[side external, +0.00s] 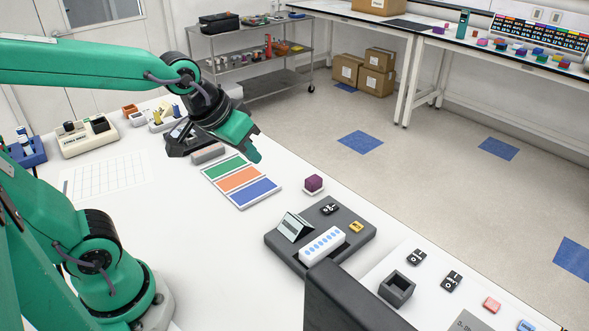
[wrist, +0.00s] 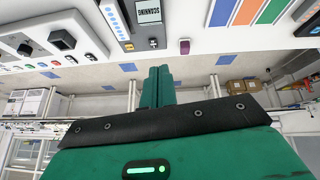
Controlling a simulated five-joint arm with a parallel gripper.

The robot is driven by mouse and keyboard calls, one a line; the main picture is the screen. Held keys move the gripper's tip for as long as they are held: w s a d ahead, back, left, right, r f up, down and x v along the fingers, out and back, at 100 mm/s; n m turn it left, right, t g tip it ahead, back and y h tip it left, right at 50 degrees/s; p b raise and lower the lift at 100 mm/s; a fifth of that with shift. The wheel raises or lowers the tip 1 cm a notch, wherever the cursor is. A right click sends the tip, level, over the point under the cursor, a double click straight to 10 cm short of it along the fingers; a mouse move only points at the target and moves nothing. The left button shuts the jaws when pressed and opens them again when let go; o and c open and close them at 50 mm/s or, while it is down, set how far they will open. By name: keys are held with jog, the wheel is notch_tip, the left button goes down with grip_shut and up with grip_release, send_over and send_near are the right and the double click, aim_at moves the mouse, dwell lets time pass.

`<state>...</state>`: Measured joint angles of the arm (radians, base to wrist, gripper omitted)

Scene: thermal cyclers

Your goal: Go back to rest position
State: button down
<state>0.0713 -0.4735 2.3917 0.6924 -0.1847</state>
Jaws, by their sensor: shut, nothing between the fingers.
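My green arm reaches in from the left in the side external view, with my gripper (side external: 254,157) in the air over the bench near the tri-colour mat. Its fingers are together and nothing shows between them. In the wrist view my gripper (wrist: 158,70) also shows two green fingers side by side, shut and empty. A dark grey device (side external: 275,243) with a tilted screen and a white strip of blue dots stands on the bench, right of and below my gripper. It also shows at the top of the wrist view (wrist: 113,22).
The mat (side external: 241,180) has green, orange and blue bands. A purple cube (side external: 314,183) sits between mat and device. A dark open box (side external: 397,288) and a tall dark panel (side external: 345,300) stand at front right. Instruments (side external: 86,136) line the back left. The bench centre is clear.

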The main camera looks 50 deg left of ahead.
jog(key=s+a+m, duration=0.1)
jog(key=s+a, duration=0.1)
jog(key=s, duration=0.5)
jog(key=shift+s+r, duration=0.25)
jog(key=shift+s, duration=0.1)
